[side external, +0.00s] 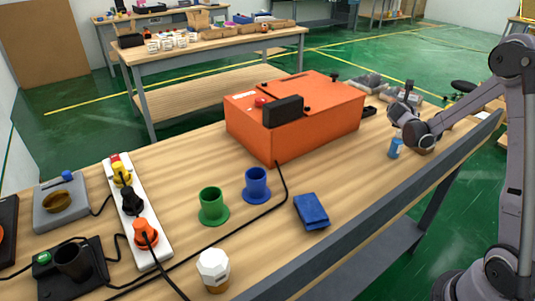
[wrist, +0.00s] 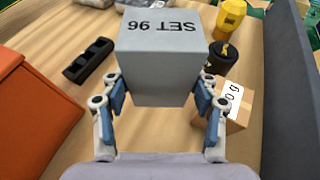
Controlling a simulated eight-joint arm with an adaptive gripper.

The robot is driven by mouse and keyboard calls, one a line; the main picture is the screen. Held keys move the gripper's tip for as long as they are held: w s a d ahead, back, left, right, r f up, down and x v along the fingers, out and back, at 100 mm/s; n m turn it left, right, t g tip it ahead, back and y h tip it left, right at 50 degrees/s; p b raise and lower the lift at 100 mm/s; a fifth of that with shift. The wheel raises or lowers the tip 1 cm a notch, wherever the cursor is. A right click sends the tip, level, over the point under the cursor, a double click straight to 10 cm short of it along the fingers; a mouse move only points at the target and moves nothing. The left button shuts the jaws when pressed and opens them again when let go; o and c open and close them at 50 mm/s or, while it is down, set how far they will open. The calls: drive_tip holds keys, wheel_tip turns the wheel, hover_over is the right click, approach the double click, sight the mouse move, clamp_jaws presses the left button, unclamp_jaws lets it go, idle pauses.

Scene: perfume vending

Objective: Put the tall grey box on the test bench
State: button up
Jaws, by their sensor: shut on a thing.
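The tall grey box (wrist: 160,62) fills the upper middle of the wrist view. In the side external view my gripper (side external: 402,128) is over the right end of the wooden bench (side external: 350,185). The grey box cannot be clearly made out there, and whether it touches the bench top cannot be told. No label shows which surface is the test bench.
An orange machine (side external: 295,115) stands left of my gripper. A small cardboard box (wrist: 236,104), a black and yellow item (wrist: 226,42) and a black holder (wrist: 88,60) are close by. Cups (side external: 213,207), a blue block (side external: 311,211) and a power strip (side external: 140,215) occupy the left part.

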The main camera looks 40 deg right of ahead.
drive_tip(key=w+f, duration=0.1)
drive_tip(key=w+a+f, duration=0.1)
drive_tip(key=w, duration=0.1)
drive_tip(key=w+f, duration=0.1)
drive_tip(key=shift+w+a+f, duration=0.1)
drive_tip(key=shift+w+a, duration=0.2)
drive_tip(key=shift+a, duration=0.1)
drive_tip(key=shift+f, duration=1.9)
drive_tip(key=o, duration=1)
drive_tip(key=shift+f, duration=0.1)
drive_tip(key=shift+o, duration=0.2)
